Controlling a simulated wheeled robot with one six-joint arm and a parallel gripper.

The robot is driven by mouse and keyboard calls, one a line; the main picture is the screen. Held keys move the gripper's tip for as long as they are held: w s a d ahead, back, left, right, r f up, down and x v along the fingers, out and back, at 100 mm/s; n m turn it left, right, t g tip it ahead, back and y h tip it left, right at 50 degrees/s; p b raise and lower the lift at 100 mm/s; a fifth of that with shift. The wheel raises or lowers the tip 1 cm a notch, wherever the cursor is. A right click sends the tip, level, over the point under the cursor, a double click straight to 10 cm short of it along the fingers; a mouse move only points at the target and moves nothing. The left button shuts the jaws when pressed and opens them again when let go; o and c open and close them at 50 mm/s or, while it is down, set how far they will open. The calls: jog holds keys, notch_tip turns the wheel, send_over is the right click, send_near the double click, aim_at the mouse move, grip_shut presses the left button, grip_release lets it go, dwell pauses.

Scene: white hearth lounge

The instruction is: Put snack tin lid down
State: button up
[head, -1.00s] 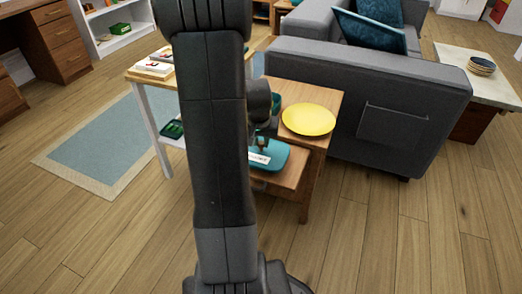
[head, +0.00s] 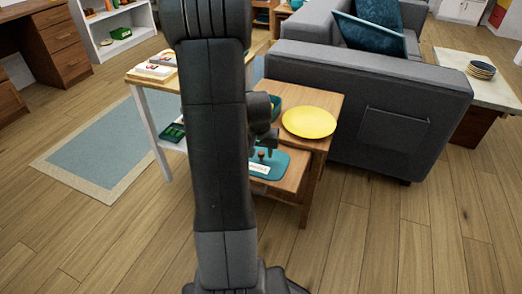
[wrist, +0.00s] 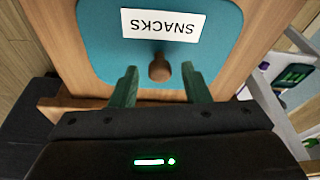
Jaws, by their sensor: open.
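The snack tin lid (head: 276,164) is a flat teal rounded square with a white label and a wooden knob. It lies on the wooden lower shelf (head: 292,189) of the side table. In the wrist view the lid (wrist: 101,48) fills the upper middle, its "SNACKS" label (wrist: 162,24) upside down. My gripper (wrist: 159,70) is open, with green fingers on both sides of the knob (wrist: 159,67) and gaps between. In the head view my gripper (head: 268,148) is just above the lid, partly hidden by my arm.
A yellow plate (head: 309,122) sits on the side table's top. A teal container (head: 276,106) beside it is mostly hidden by my arm. A grey sofa (head: 380,110) stands close on the right. The floor (head: 380,240) in front is clear.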

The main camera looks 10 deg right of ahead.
aim_at(261, 153)
jog(key=p+v, duration=0.4)
jog(key=v, duration=0.8)
jog(key=shift+r, duration=0.2)
jog(key=shift+f, duration=0.1)
jog(key=b+x, duration=0.4)
jog(key=x, duration=0.8)
jog(key=shift+f, duration=0.35)
notch_tip(261, 153, up, 3)
jog(key=shift+f+p, duration=0.15)
jog(key=shift+p, duration=0.3)
jog(key=shift+r, duration=0.5)
jog(key=shift+f, duration=0.1)
